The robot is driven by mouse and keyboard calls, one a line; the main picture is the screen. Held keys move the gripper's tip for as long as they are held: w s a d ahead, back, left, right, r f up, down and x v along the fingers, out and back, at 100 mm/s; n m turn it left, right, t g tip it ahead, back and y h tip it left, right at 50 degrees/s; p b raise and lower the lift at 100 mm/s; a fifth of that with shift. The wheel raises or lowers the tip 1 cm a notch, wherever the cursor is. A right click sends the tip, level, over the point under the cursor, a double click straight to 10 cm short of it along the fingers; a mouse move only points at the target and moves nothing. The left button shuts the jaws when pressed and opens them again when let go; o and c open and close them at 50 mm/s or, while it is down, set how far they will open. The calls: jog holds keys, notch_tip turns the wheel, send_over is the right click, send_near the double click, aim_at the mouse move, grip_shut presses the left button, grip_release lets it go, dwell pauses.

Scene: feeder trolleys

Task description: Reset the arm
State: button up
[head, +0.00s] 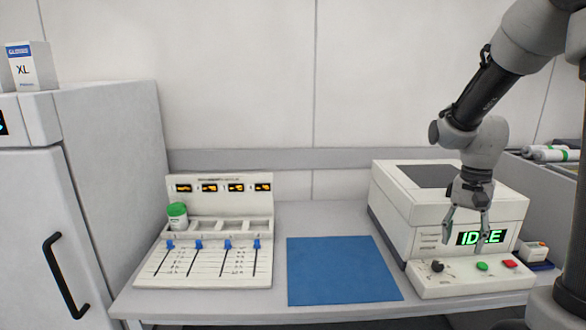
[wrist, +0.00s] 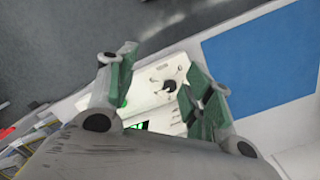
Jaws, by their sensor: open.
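My gripper (head: 467,226) hangs at the end of my arm on the right of the head view, fingers pointing down. It is open and empty, in front of the white machine (head: 393,204) whose display (head: 467,238) reads "IDLE", partly covered by a finger. In the wrist view the two green-padded fingers (wrist: 155,88) are spread apart. Between them shows the machine's control panel (wrist: 152,83) with a black knob (wrist: 169,86). The head view shows the panel's black knob (head: 437,266), green button (head: 482,266) and red button (head: 510,264).
A blue mat (head: 343,270) lies bare on the table, left of the machine. A white rack (head: 205,270) with several blue sliders holds a green-lidded jar (head: 177,215). A tall white cabinet (head: 85,180) stands at far left with a glove box (head: 32,66) on top.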

jog(key=s+a+r+n+t, duration=0.2)
jog(key=s+r+n, duration=0.2)
jog(key=s+r, duration=0.2)
jog(key=s+a+r+n+t, duration=0.2)
jog(key=s+r+n+t, duration=0.1)
jog(key=s+r, duration=0.4)
jog(key=s+n, duration=0.1)
jog(key=s, duration=0.1)
jog(key=shift+s+t, duration=0.3)
jog(key=shift+s, duration=0.05)
jog(key=shift+c, duration=0.2)
dwell(0.8)
